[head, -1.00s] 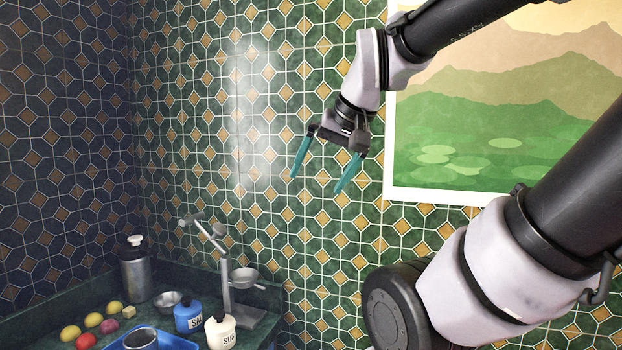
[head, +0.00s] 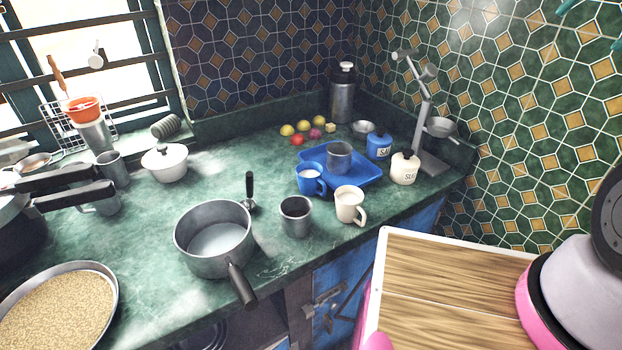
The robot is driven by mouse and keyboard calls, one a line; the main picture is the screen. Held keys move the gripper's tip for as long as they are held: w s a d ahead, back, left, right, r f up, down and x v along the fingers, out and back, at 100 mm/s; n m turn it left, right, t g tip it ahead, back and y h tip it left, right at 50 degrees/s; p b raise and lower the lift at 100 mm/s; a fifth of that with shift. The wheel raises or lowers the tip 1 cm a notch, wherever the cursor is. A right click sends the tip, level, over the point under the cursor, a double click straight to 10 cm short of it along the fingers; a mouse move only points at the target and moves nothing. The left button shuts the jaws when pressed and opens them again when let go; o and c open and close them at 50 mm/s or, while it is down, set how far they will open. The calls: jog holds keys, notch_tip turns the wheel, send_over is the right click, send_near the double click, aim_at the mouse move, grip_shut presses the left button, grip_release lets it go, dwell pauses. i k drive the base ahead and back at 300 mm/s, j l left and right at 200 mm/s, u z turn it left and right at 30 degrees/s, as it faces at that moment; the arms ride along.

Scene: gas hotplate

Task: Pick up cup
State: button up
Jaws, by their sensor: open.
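Several cups stand on the green counter. A cream cup (head: 349,205) with its handle to the right is near the front edge, with a grey metal cup (head: 296,216) just left of it. A blue cup (head: 310,180) stands behind them at the front left of the blue tray (head: 372,172). Another grey metal cup (head: 339,158) is in the tray. Only the teal fingertips of my gripper (head: 592,24) show, at the top right corner. They are apart, empty and far from the cups; the rest of the gripper is out of frame.
A saucepan (head: 214,240) with its handle toward the front edge is left of the cups. Salt (head: 379,146) and sugar (head: 404,169) jars and a metal stand (head: 424,130) are to the right. Fruit (head: 297,140) lies behind. A wooden-topped surface (head: 450,290) is in front.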

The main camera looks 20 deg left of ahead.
aim_at(309, 174)
jog(key=u, duration=1.4)
